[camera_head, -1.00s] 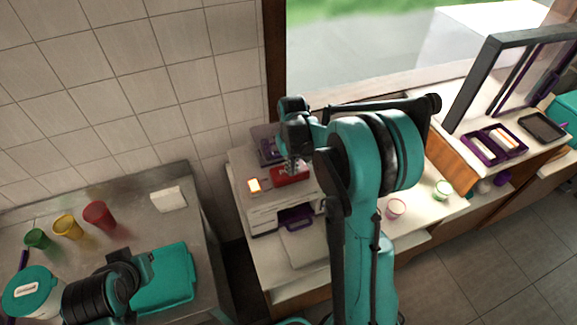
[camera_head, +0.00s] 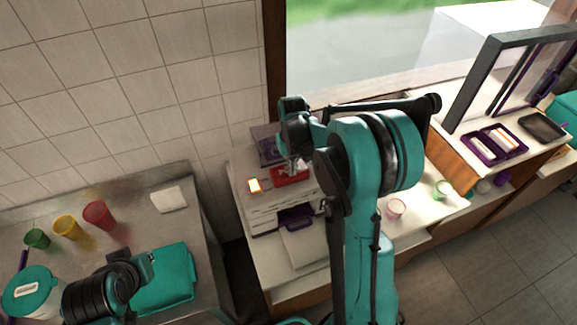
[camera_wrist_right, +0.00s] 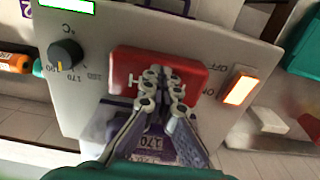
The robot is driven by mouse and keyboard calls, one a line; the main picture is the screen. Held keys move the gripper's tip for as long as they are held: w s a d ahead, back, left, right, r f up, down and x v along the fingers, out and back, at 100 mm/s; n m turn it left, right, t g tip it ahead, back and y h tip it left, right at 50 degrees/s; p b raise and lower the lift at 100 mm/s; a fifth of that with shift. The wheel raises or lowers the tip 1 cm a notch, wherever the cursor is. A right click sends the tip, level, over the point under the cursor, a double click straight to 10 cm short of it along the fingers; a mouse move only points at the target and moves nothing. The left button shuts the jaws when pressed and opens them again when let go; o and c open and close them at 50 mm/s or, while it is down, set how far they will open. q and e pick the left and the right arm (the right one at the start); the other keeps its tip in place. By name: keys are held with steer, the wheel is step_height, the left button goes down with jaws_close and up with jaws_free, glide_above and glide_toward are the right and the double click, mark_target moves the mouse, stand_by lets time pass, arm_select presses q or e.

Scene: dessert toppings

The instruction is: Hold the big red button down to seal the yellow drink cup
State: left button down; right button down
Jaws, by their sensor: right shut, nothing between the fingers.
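The big red button (camera_head: 284,178) is on top of the white sealing machine (camera_head: 262,215). It shows large in the right wrist view (camera_wrist_right: 128,65), with part of its lettering covered by my fingers. My right gripper (camera_wrist_right: 163,82) is shut and empty, its fingertips over the button's face; I cannot tell how far the button is pressed. A yellow cup (camera_head: 67,228) stands on the steel counter at the left, between a green cup (camera_head: 37,239) and a red cup (camera_head: 99,215). My left gripper (camera_head: 146,259) is low at the left, its fingers unclear.
An orange switch (camera_wrist_right: 240,89) is lit beside the button, and a dial (camera_wrist_right: 65,53) sits on its other side. A teal container (camera_head: 172,280) and a teal-lidded tub (camera_head: 30,292) are on the left counter. Small cups (camera_head: 396,208) stand right of my right arm.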

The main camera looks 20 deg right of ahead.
steer(key=shift+s+a+f, duration=0.1)
steer(key=shift+s+f, duration=0.05)
steer(key=shift+s, duration=0.25)
steer(key=shift+s, duration=0.2)
steer(key=shift+s+r, duration=0.3)
steer(key=shift+s, duration=0.3)
steer(key=shift+s+r, duration=0.3)
steer(key=shift+s, duration=0.3)
steer(key=shift+r+p, duration=0.1)
steer(key=shift+p, duration=0.2)
step_height(320, 180, up, 8)
steer(key=p, duration=0.5)
steer(key=shift+s, duration=0.45)
